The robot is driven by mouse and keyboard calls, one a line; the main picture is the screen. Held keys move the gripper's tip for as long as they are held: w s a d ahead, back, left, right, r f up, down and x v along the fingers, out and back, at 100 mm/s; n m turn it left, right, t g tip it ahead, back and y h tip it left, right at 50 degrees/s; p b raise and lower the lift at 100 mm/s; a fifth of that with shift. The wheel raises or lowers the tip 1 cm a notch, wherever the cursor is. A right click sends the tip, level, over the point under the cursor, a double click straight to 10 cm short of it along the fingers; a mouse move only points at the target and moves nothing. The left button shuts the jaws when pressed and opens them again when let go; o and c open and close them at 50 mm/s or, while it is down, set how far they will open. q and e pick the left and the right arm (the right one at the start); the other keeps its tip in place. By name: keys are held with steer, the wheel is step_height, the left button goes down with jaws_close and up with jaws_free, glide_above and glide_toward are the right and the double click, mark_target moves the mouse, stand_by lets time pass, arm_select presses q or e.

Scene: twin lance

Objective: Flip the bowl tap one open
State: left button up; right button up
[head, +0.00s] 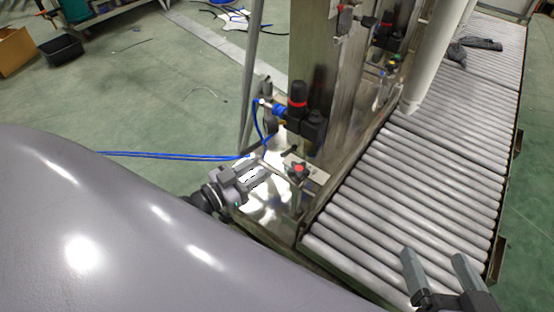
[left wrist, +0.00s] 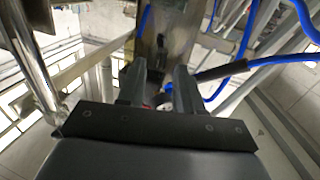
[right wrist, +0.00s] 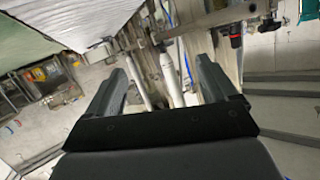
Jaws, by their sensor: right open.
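I cannot make out for certain which fitting is bowl tap one. A small fitting with a red top (head: 299,169) sits on a metal plate beside the steel column. Above it is a black regulator with a red ring (head: 297,96) and a blue hose fitting (head: 279,111). My left gripper (head: 264,172) is just left of the red-topped fitting, pointing at it and apart from it. In the left wrist view its fingers (left wrist: 160,82) are spread, with a bit of red and a dark part between them, partly hidden. My right gripper (head: 435,262) is open and empty over the rollers.
A roller conveyor (head: 420,170) runs along the right. The steel column (head: 312,50) and a white pipe (head: 432,55) stand beside it. Blue hoses (head: 170,156) cross behind my left gripper. Green floor (head: 150,100) at the left is mostly clear.

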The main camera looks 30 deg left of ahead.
mark_target(292, 148)
arm_select(q)
steer(key=b+x, duration=0.2)
steer(key=x, duration=0.5)
steer(key=shift+b, duration=0.4)
arm_select(e)
steer(key=shift+s+d+r+n+t, duration=0.15)
steer(key=shift+d+n+t, duration=0.15)
steer(key=shift+d, duration=0.1)
steer(key=shift+s+d+r+n+t, duration=0.1)
steer(key=shift+d+n+t, duration=0.2)
steer(key=shift+d, duration=0.05)
arm_select(q)
jaws_close()
